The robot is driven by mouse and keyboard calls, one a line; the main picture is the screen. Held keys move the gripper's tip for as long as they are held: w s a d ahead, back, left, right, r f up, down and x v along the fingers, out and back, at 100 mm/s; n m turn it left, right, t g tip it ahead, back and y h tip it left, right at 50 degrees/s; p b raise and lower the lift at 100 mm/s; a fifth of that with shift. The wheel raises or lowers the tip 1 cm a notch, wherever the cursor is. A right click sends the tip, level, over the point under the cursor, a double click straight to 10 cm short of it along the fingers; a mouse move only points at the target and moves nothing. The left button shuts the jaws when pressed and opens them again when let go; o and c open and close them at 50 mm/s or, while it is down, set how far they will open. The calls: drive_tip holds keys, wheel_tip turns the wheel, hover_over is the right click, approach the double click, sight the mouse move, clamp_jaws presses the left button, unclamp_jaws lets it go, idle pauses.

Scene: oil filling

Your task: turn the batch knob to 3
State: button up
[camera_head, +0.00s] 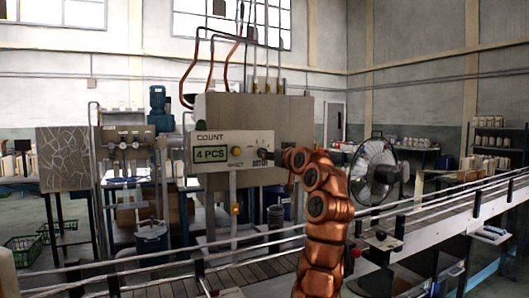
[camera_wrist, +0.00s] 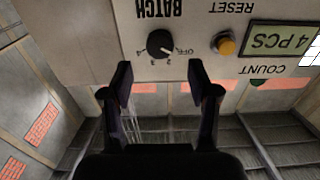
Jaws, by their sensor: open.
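The batch knob (camera_wrist: 160,43) is a round black dial under the BATCH label, which is upside down in the wrist view. Digits and OFF surround its lower edge there; its pointer seems turned toward the OFF side, but the exact setting is hard to read. My gripper (camera_wrist: 159,80) is open, its two dark fingers apart, one on each side below the knob and not around it. In the head view my gripper (camera_head: 270,154) is at the right end of the control panel (camera_head: 214,137) and covers most of the knob.
The panel's display (camera_head: 210,154) reads 4 PCS, with a yellow reset button (camera_head: 236,151) beside it. A conveyor with rails (camera_head: 420,240) runs below and in front. A fan (camera_head: 373,172) stands to the right of my arm.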

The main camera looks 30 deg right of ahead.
drive_tip(key=shift+w+d+p, duration=0.15)
drive_tip(key=shift+w+p, duration=0.3)
drive_tip(key=shift+w, duration=1.05)
drive_tip(key=shift+w+d+p, duration=0.1)
drive_tip(key=shift+w+p, duration=0.35)
drive_tip(key=shift+w, duration=1)
drive_tip(key=c, duration=1.1)
drive_tip(key=shift+f, duration=0.1)
